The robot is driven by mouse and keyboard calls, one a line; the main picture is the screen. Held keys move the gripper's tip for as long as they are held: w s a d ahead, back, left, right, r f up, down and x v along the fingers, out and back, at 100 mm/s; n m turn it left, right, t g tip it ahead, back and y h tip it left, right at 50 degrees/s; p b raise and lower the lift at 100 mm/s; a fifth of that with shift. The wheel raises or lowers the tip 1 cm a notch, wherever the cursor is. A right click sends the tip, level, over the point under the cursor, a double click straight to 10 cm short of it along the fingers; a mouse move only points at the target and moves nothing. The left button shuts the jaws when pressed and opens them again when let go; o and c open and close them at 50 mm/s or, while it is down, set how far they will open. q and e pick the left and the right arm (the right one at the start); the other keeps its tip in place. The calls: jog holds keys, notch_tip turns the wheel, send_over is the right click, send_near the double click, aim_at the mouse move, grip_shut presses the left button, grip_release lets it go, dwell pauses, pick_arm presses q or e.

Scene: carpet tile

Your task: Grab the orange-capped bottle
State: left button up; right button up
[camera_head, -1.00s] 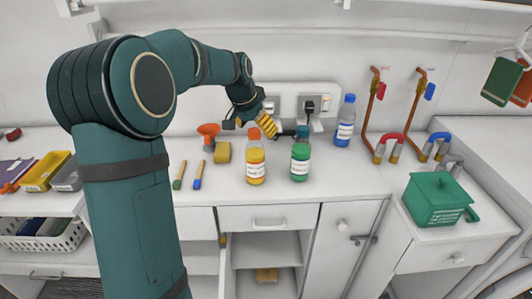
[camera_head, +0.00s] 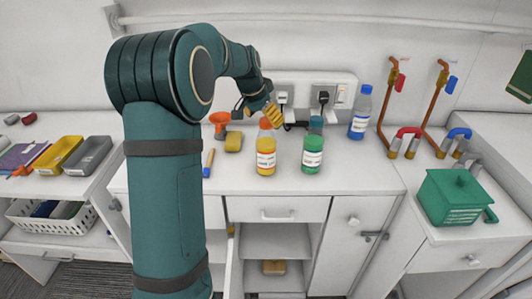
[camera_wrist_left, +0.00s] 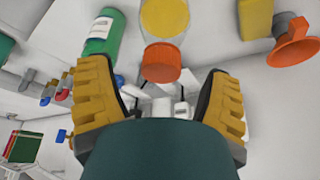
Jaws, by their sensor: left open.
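The orange-capped bottle (camera_head: 266,150) has yellow contents and a white label and stands upright on the white counter. My left gripper (camera_head: 274,117) is open with yellow ribbed fingers, just behind and above the bottle's cap in the head view. In the left wrist view the orange cap (camera_wrist_left: 161,62) lies ahead of and between the two spread fingers (camera_wrist_left: 160,105), with the yellow body beyond it. I cannot tell whether the fingers touch the cap. My right gripper is in neither view.
A green bottle (camera_head: 313,148) stands close on the right, and a blue bottle (camera_head: 361,113) farther back. A yellow sponge (camera_head: 233,141) and orange funnel (camera_head: 220,122) are on the left. Red- and blue-handled taps and a green box (camera_head: 452,197) are at the right.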

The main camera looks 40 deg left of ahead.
aim_at(266, 147)
pick_arm(q)
jog(key=x, duration=0.4)
jog(key=shift+r, duration=0.1)
jog(key=shift+w, duration=0.1)
grip_shut()
